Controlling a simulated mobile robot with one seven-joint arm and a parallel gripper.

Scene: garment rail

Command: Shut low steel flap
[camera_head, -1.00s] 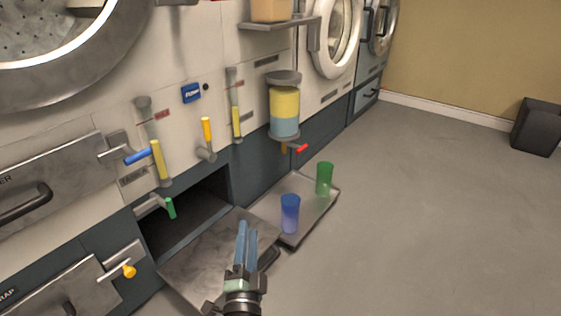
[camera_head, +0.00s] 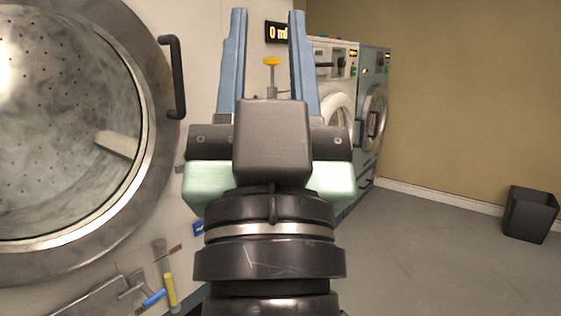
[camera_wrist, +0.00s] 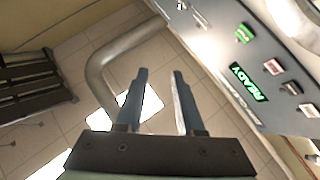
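The lower front of the machine is cut off below and partly covered by my arm. My gripper (camera_head: 267,14) points upward in the middle of the head view, in front of the machine's white front. Its two blue fingers are spread apart with nothing between them.
A large round washer door (camera_head: 140,130) fills the left of the head view. A blue valve handle (camera_head: 154,298) is below it. A dark bin (camera_head: 529,214) stands at right on open floor. The wrist view shows a bent pipe (camera_wrist: 97,75) and a READY panel (camera_wrist: 249,82).

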